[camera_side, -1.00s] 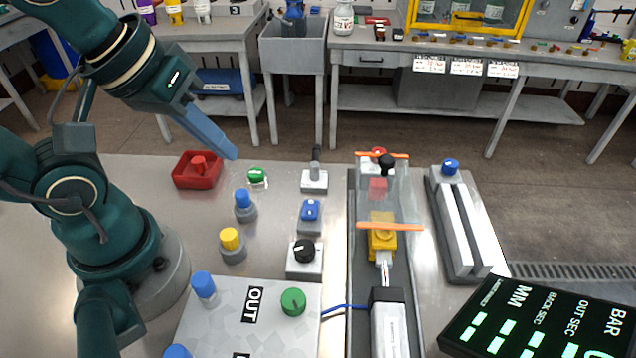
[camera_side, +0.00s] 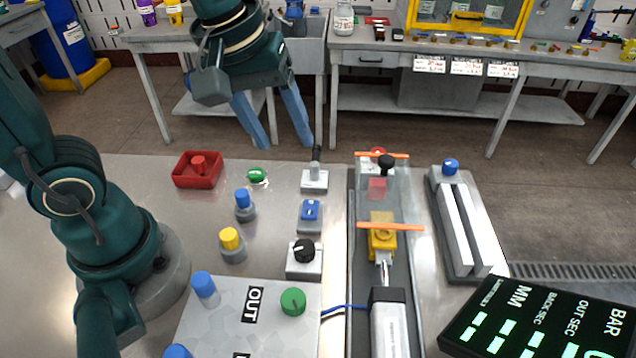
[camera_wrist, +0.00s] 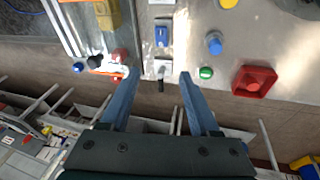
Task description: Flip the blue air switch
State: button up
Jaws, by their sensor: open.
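The blue switch (camera_side: 310,211) sits on a small grey base on the metal table, in the middle of the row between the black-lever switch and the black knob. It also shows in the wrist view (camera_wrist: 162,36), upper middle. My gripper (camera_side: 284,141) hangs beyond the table's back edge, fingers pointing down, spread apart and empty. In the wrist view, my gripper (camera_wrist: 159,75) has the black-lever switch between its fingertips in the picture, with the blue switch farther ahead. Nothing touches the blue switch.
A black-lever switch (camera_side: 315,180) stands behind the blue switch and a black knob (camera_side: 304,252) in front. Blue (camera_side: 245,206), yellow (camera_side: 231,243) and green (camera_side: 257,176) buttons lie left. The conveyor with a clear cover (camera_side: 399,195) runs close on the right.

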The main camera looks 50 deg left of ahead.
aim_at(310, 212)
jog(key=d+f+g, duration=0.1)
jog(key=f, duration=0.1)
jog(key=w+f+g, duration=0.1)
jog(key=f, duration=0.2)
jog(key=w+d+f+n+g, duration=0.1)
jog(key=f, duration=0.2)
jog(key=shift+w+d+f+g, duration=0.2)
jog(key=shift+d+g, duration=0.1)
jog(key=shift+s+f, duration=0.1)
jog(key=shift+f, duration=2.5)
